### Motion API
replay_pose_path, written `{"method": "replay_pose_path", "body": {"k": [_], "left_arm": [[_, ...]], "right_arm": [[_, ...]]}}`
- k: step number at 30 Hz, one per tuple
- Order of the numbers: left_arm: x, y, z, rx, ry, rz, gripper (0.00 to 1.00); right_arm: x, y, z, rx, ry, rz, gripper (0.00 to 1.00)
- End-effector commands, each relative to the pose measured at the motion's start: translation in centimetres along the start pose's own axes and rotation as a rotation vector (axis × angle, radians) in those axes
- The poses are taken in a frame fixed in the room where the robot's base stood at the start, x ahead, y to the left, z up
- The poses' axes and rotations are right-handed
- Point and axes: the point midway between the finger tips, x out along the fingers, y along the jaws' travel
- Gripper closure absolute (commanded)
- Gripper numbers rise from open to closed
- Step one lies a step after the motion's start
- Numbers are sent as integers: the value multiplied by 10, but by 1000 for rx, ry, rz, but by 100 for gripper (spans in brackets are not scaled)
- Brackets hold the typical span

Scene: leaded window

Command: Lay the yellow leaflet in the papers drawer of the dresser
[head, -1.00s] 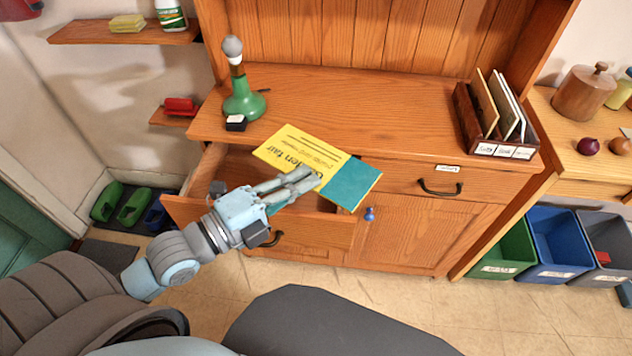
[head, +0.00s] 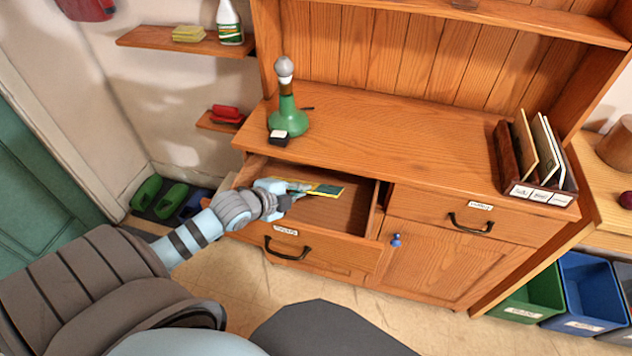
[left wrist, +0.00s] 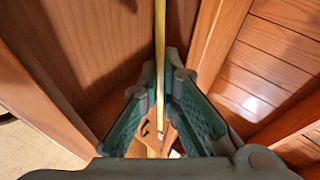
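The yellow leaflet (head: 325,190) has a teal end and shows strongly foreshortened inside the outline of the open left drawer (head: 352,210) of the dresser. I cannot tell whether it touches the drawer's floor. My left gripper (head: 290,188) reaches over the drawer's left part and is shut on the leaflet's near-left side. In the left wrist view the leaflet (left wrist: 160,35) is a thin edge-on strip between the fingertips (left wrist: 162,80). The drawer's front carries a small label, too small to read surely, and a dark handle. My right gripper is not in view.
A green bell-shaped object (head: 288,115) and a small black-and-white block (head: 279,138) stand on the dresser top above the drawer. A paper rack (head: 540,165) stands at the right. The right drawer (head: 460,212) is shut. The dresser top's middle is clear.

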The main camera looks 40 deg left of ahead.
Motion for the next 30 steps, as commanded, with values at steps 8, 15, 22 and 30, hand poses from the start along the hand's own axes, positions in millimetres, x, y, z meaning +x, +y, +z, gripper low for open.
{"method": "replay_pose_path", "body": {"k": [8, 15, 22, 30], "left_arm": [[39, 9, 3, -1, 1, -6, 100], [65, -8, -3, -1, 3, -5, 100], [90, -9, -4, 1, 1, 0, 100], [90, -8, -3, 2, 1, -2, 100]], "right_arm": [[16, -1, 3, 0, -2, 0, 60], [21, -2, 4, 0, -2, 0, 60], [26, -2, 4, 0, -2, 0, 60], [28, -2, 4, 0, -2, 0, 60]]}}
